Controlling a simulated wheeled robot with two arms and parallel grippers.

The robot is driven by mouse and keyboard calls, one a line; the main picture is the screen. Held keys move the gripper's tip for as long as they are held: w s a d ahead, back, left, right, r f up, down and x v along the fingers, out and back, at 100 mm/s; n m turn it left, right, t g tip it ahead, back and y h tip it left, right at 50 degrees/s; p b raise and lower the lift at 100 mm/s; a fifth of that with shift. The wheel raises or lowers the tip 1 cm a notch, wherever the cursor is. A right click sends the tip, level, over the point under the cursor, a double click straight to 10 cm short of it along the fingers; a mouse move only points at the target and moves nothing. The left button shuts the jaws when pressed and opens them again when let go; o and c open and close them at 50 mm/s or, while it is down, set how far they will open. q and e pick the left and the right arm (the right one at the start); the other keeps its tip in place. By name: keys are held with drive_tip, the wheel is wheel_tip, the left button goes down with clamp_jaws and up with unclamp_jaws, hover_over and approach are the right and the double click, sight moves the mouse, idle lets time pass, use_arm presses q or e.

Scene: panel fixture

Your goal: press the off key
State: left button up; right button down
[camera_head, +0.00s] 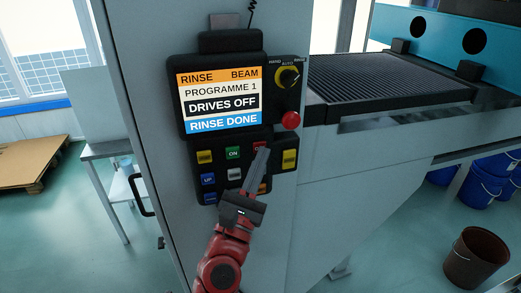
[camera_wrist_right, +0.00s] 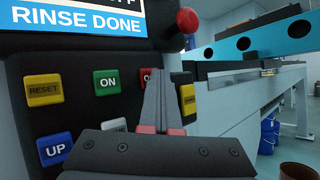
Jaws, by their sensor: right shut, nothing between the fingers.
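The off key is a red key (camera_head: 259,147) in the top row of the keypad, right of the green ON key (camera_head: 233,153). It is mostly hidden behind my right gripper's fingertips. In the right wrist view only a red corner of the off key (camera_wrist_right: 147,75) with the letter O shows. My right gripper (camera_head: 263,152) is shut and empty, its tips over or just in front of the off key. I cannot tell whether they touch it. The screen (camera_head: 220,100) reads "DRIVES OFF" and "RINSE DONE". My left gripper is not in view.
Yellow keys flank the row, with RESET (camera_wrist_right: 43,90) at left and another (camera_head: 290,159) at right. A blue UP key (camera_head: 208,180) is below. A red mushroom button (camera_head: 291,120) and a rotary knob (camera_head: 288,78) are above right. A brown bucket (camera_head: 475,258) stands on the floor.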

drive_tip(key=shift+s, duration=0.1)
drive_tip(key=shift+s+d+b, duration=0.25)
drive_tip(key=shift+s+b, duration=0.1)
drive_tip(key=shift+s, duration=0.35)
drive_tip(key=shift+s+d+b, duration=0.1)
drive_tip(key=shift+s+d, duration=0.15)
drive_tip(key=shift+s, duration=0.55)
drive_tip(key=shift+s+d+b, duration=0.15)
drive_tip(key=shift+s+d, duration=0.15)
drive_tip(key=shift+s, duration=0.5)
drive_tip(key=shift+s+d+b, duration=0.1)
drive_tip(key=shift+s+d, duration=0.15)
drive_tip(key=shift+s, duration=0.55)
